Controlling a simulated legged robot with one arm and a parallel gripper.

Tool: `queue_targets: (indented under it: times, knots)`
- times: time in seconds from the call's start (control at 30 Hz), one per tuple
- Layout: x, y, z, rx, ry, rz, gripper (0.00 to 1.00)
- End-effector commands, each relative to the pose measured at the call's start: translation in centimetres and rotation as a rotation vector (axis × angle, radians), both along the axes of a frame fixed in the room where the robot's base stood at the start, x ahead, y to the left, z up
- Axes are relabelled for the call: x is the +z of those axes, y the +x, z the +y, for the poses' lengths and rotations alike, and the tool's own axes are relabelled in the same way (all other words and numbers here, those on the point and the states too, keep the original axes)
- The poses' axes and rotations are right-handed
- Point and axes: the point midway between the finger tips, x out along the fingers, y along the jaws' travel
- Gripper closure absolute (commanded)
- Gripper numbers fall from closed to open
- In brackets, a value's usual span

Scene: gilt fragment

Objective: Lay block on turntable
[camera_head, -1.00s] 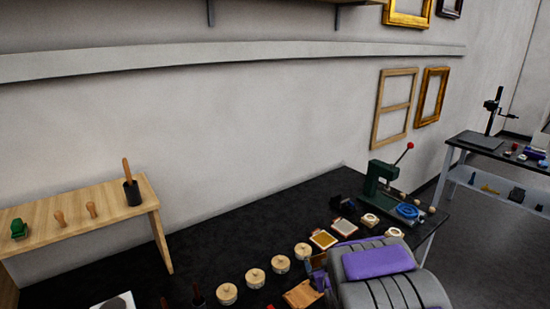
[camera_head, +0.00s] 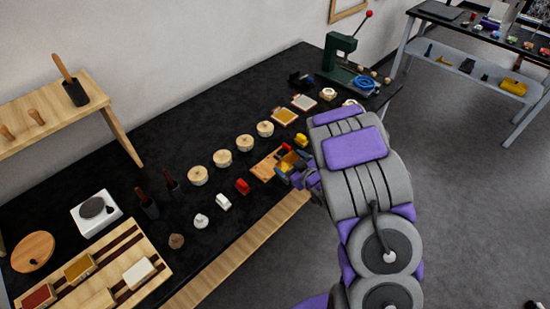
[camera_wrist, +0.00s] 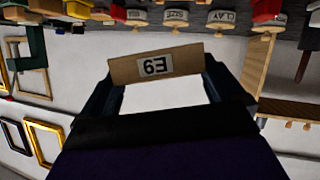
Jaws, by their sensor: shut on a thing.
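My gripper (camera_wrist: 155,75) is shut on a tan block (camera_wrist: 185,58) with a printed label; the block lies across both fingertips in the wrist view. A round wooden disc (camera_head: 32,252), which looks like the turntable, lies at the table's far left, well apart from my gripper.
A row of round labelled jars (camera_head: 222,158) stands left of my gripper. A striped tray (camera_head: 128,246) with coloured blocks, a white scale-like device (camera_head: 96,211) and a wooden rack (camera_head: 50,115) are to the left. A green press (camera_head: 340,55) stands at the back.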

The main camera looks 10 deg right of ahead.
Motion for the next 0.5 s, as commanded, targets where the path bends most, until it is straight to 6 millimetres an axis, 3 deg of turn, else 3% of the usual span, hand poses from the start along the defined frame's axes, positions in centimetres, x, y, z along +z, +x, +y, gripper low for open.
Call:
queue_targets:
  times: [0.03,0.2,0.5]
  knots:
    - [-1.2,-1.2,-0.1,0.031,-0.001,0.009,0.36]
    - [-3.1,-4.1,0.8,0.119,0.001,0.001,0.36]
    - [-3.7,-5.2,1.2,0.149,-0.002,-0.001,0.36]
